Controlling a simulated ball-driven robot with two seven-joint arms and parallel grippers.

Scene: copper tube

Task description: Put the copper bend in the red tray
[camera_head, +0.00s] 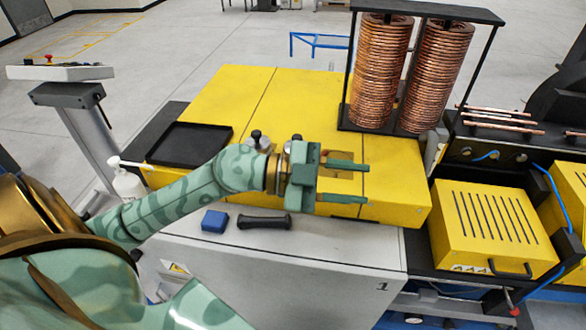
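My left gripper (362,183) reaches in from the left, above the yellow machine top (225,100). Its two green fingers are apart, with nothing visible between them. I cannot make out a copper bend, and no red tray shows. A black shallow tray (190,144) lies empty on the left of the yellow top. Tall stacks of copper coils (380,75) stand in a black rack behind and right of the gripper. Several straight copper tubes (505,118) lie at the right. My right gripper is not in view.
A blue block (214,221) and a black handle-like object (264,222) lie on the grey front surface (330,245). A slotted yellow box (492,227) is at the right. A control panel (60,72) stands far left.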

